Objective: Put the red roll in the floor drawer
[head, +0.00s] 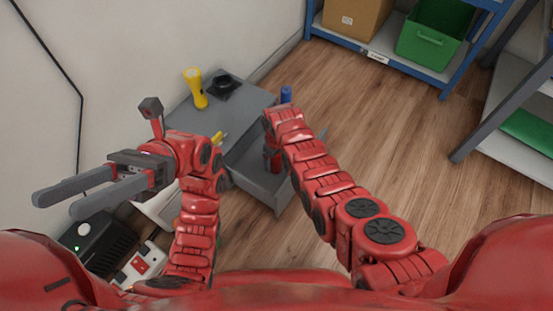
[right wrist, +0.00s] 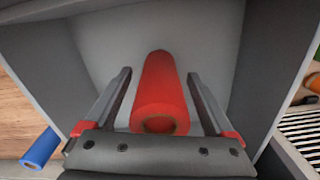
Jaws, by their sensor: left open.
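The red roll (right wrist: 161,95) lies inside the grey drawer (right wrist: 282,60) in the right wrist view, its hollow end toward the camera. My right gripper (right wrist: 159,76) is open, with one finger on each side of the roll and gaps between fingers and roll. In the head view the pulled-out drawer (head: 262,188) is low beside the grey cabinet; my right arm reaches down to it and hides the roll and that gripper. My left gripper (head: 58,204) is open and empty, up at the left, away from the drawer.
A yellow flashlight (head: 195,88) and a dark round item (head: 222,88) are on the grey cabinet top (head: 240,104). A blue roll (head: 286,94) stands beyond the drawer. Shelves with a cardboard box (head: 355,17) and green bin (head: 434,38) are at the back. The wood floor right of my right arm is clear.

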